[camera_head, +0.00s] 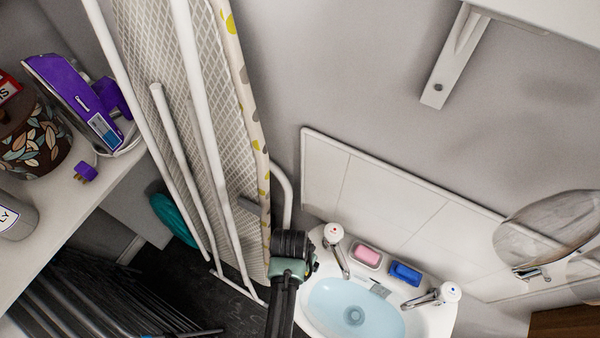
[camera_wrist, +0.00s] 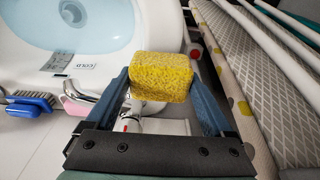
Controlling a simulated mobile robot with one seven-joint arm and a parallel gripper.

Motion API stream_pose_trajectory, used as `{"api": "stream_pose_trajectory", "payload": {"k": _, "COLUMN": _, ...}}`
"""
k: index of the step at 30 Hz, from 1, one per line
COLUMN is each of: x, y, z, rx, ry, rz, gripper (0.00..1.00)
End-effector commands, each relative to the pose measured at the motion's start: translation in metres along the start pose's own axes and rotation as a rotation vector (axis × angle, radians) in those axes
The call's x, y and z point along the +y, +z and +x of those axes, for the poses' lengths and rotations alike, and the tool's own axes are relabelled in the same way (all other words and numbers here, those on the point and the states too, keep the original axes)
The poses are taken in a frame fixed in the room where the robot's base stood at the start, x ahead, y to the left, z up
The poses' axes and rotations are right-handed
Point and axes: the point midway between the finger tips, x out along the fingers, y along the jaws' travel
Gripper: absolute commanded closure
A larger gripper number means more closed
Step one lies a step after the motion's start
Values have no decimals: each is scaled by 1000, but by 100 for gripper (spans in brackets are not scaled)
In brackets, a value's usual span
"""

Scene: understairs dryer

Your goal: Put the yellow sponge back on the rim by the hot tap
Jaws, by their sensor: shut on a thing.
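The yellow sponge (camera_wrist: 160,77) is between the blue fingers of my gripper (camera_wrist: 161,92), which is shut on it. In the wrist view the sponge is in front of the white basin rim and partly covers the hot tap (camera_wrist: 132,122); I cannot tell whether it touches the rim. In the head view the hot tap (camera_head: 333,233), marked red, stands at the back left of the basin (camera_head: 318,318). The end of my arm is just left of this tap there; the fingers and sponge are hidden.
A pink soap (camera_head: 367,254) in a dish and a blue brush (camera_head: 405,272) lie on the back rim between the hot tap and the cold tap (camera_head: 447,293). A folded ironing board (camera_head: 250,120) stands close to the left. Water fills the bowl.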

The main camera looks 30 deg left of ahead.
Motion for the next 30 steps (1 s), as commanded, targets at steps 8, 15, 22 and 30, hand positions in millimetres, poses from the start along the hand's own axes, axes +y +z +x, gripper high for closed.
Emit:
{"api": "stream_pose_trajectory", "payload": {"k": 8, "x": 0, "y": 2, "z": 18, "rx": 2, "ry": -1, "rz": 1, "gripper": 66}}
{"api": "stream_pose_trajectory", "payload": {"k": 15, "x": 0, "y": 2, "z": 20, "rx": 2, "ry": -1, "rz": 1, "gripper": 66}}
{"api": "stream_pose_trajectory", "payload": {"k": 22, "x": 0, "y": 2, "z": 20, "rx": 1, "ry": -1, "rz": 0, "gripper": 0}}
{"api": "stream_pose_trajectory", "payload": {"k": 30, "x": 0, "y": 2, "z": 12, "rx": 3, "ry": -1, "rz": 1, "gripper": 0}}
